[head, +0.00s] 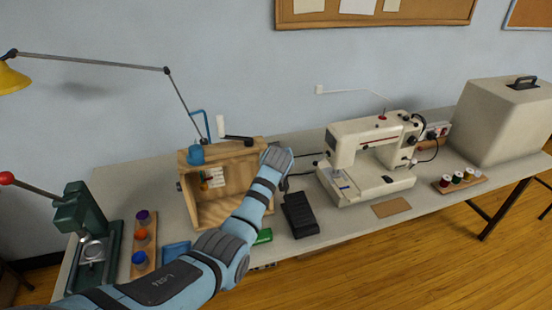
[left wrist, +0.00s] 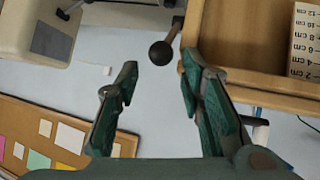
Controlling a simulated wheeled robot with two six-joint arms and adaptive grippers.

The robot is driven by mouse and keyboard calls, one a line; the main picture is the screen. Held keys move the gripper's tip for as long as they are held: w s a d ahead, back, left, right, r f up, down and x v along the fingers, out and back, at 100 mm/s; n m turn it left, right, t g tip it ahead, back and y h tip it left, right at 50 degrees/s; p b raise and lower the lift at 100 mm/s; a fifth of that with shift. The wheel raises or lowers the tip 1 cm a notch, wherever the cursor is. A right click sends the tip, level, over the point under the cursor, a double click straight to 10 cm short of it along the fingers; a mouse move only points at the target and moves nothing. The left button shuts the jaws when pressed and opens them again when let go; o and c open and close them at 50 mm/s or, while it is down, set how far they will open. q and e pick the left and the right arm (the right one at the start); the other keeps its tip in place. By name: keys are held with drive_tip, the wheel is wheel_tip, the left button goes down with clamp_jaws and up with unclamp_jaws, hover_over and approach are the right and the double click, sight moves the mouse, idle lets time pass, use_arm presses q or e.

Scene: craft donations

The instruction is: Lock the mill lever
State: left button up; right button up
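A wooden open-fronted box (head: 185,210) stands on the table, with a blue part (head: 196,154) on its top. It also shows at the upper right of the left wrist view (left wrist: 232,88), with a cm scale (left wrist: 306,40) inside. A dark lever with a round ball knob (left wrist: 160,53) sticks out beside the box there. My left gripper (head: 280,160) is at the box's right side, its fingertips hard to see in the head view. In the left wrist view my left gripper (left wrist: 160,88) is open and empty, the knob just beyond its fingertips. My right gripper is not in view.
A cream sewing machine (head: 350,140) and a black foot pedal (head: 300,214) are right of the box. A green press (head: 82,210) with a red-knobbed lever (head: 8,178) and a wooden strip of colored spools (head: 143,235) are left. A large cover (head: 500,120) stands far right.

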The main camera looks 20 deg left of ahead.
use_arm(q)
drive_tip(key=shift+d, duration=0.2)
drive_tip(key=shift+s, duration=0.25)
drive_tip(key=v, duration=1.1)
drive_tip(key=shift+s+d+r, duration=0.2)
drive_tip(key=shift+d+r, duration=0.1)
drive_tip(key=shift+w, duration=0.1)
